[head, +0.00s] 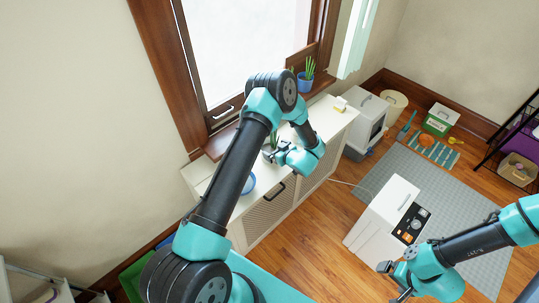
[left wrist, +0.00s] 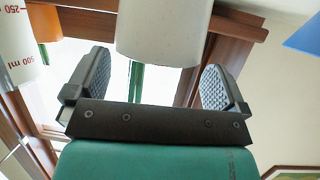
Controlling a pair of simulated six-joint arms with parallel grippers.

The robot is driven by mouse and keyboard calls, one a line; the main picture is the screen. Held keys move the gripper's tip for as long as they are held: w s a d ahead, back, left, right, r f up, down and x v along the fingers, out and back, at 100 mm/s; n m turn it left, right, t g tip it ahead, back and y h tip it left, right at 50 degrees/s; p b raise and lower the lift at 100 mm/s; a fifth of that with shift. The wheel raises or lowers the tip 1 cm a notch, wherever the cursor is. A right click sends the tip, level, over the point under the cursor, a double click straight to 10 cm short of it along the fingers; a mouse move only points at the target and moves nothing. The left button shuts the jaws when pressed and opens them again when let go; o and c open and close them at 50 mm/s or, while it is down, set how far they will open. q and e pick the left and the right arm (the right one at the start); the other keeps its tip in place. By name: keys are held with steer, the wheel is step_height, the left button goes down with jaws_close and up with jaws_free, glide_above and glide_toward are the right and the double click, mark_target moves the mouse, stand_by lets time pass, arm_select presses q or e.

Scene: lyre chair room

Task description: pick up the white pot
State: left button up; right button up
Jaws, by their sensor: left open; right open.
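A pale pot with a green plant (head: 273,139) stands on the white cabinet under the window, partly hidden by my left gripper in the head view. My left gripper (head: 277,152) is beside it. In the left wrist view, the left gripper (left wrist: 156,85) is open, and a smooth white rounded body (left wrist: 165,35), apparently the white pot, shows between and beyond its fingers. Whether the fingers touch it cannot be told. My right gripper (head: 391,282) is open and empty, low over the floor at the lower right.
The white cabinet (head: 327,117) also bears a blue round thing (head: 248,184). A blue plant pot (head: 305,83) is on the windowsill. A measuring container with red marks (left wrist: 15,45) is close on the left in the wrist view. A white appliance (head: 383,220) stands near my right gripper.

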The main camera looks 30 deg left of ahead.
arm_select(q)
steer(key=shift+x, duration=1.9)
steer(key=shift+f, duration=0.1)
steer(key=shift+c, duration=0.3)
steer(key=c, duration=1)
steer(key=shift+r, duration=0.9)
steer(key=shift+s+d+r, duration=0.1)
steer(key=shift+d+r, duration=0.05)
steer(key=shift+r, duration=0.35)
steer(key=shift+s+d+r, duration=0.1)
steer(key=shift+s+r, duration=0.05)
steer(key=shift+r, duration=0.3)
steer(key=s+d, duration=0.2)
steer(key=s, duration=0.2)
steer(key=s+d+r, duration=0.1)
steer(key=s+d, duration=0.2)
steer(key=s, duration=0.1)
steer(key=s+d, duration=0.3)
steer(key=s, duration=0.2)
steer(key=shift+r, duration=0.15)
